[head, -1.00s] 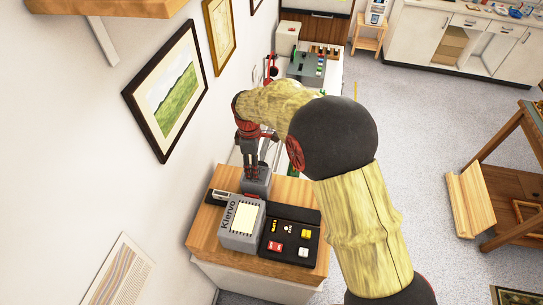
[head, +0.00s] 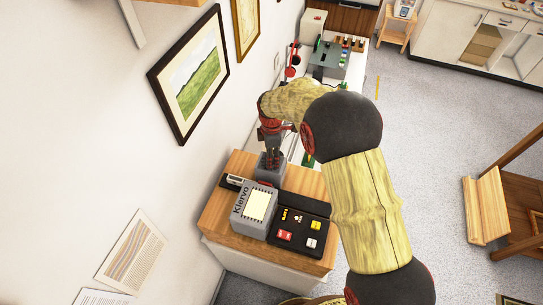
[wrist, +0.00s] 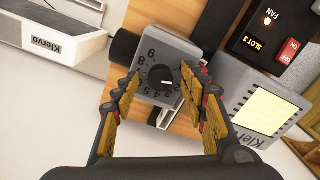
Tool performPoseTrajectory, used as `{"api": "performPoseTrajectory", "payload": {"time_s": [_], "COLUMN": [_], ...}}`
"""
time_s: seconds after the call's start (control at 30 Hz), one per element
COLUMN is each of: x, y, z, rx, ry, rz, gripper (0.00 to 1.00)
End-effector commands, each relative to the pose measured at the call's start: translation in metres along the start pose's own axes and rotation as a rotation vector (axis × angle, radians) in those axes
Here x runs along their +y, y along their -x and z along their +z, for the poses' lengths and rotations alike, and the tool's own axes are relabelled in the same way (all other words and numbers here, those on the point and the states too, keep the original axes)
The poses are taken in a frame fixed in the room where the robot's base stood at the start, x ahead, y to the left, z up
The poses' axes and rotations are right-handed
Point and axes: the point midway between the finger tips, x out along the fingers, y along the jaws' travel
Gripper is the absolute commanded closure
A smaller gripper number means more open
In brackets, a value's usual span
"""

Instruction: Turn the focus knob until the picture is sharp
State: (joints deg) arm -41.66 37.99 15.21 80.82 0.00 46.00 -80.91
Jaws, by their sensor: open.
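A round black focus knob (wrist: 160,77) sits on a grey box (wrist: 160,48) with a numbered dial around it. A white mark shows on the knob's lower right side. A black cylinder (wrist: 125,46) sticks out of the box's side. My gripper (wrist: 160,82) is open, with one finger on each side of the knob; I cannot tell whether they touch it. In the head view my gripper (head: 272,160) points down at the grey box (head: 268,175) and partly hides it, and the knob cannot be made out. No projected picture is recognisable.
A grey Kiervo unit with a cream panel (head: 257,204) and a black switch panel (head: 303,212) stand close by on the wooden-topped cabinet (head: 217,212). A framed landscape print (head: 190,75) hangs on the left wall.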

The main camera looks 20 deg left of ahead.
Motion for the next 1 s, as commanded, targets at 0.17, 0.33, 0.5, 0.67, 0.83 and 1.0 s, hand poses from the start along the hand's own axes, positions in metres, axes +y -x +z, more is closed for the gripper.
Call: {"api": "performPoseTrajectory", "payload": {"time_s": [0.17,0.33,0.5,0.67,0.83,1.0], "x": [0.0001,0.0,0.0,0.0,0.0001,0.0001], "y": [-0.0046,-0.0047,-0.0046,-0.0046,-0.0045,-0.0044], "z": [0.0,0.0,0.0,0.0,0.0,0.0], "rx": [0.0,0.0,0.0,0.0,0.0,0.0], "ry": [0.0,0.0,-0.001,-0.001,-0.001,-0.001], "rz": [0.001,0.001,0.0,0.0,0.001,0.001], "gripper": [0.56,0.56,0.66,0.75,0.85,0.95]}}
